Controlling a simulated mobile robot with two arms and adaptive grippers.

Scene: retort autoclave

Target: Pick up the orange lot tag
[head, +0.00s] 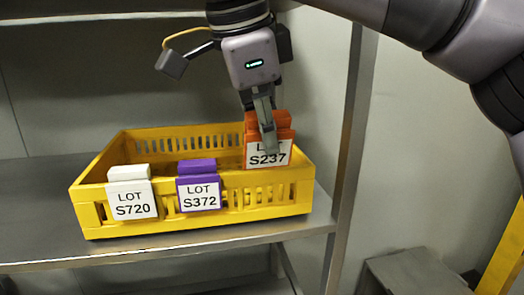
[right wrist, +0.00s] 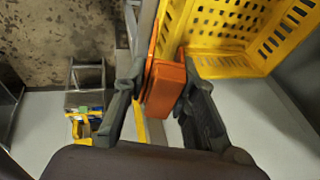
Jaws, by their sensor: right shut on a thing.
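The orange lot tag (head: 281,153), marked LOT S237, is at the right end of the front wall of the yellow crate (head: 250,205). My right gripper (head: 266,140) comes down from above and is shut on this tag. In the right wrist view the orange tag (right wrist: 165,85) sits between the two dark fingers, beside the crate (right wrist: 225,70). The tag stands higher than the other two tags; whether it still touches the crate wall I cannot tell. A finger covers part of its label. My left gripper is not in view.
A white tag (head: 131,195) marked S720 and a purple tag (head: 199,187) marked S372 hang on the crate's front wall. The crate stands on a metal shelf (head: 40,245) with an upright post (head: 350,130) to its right.

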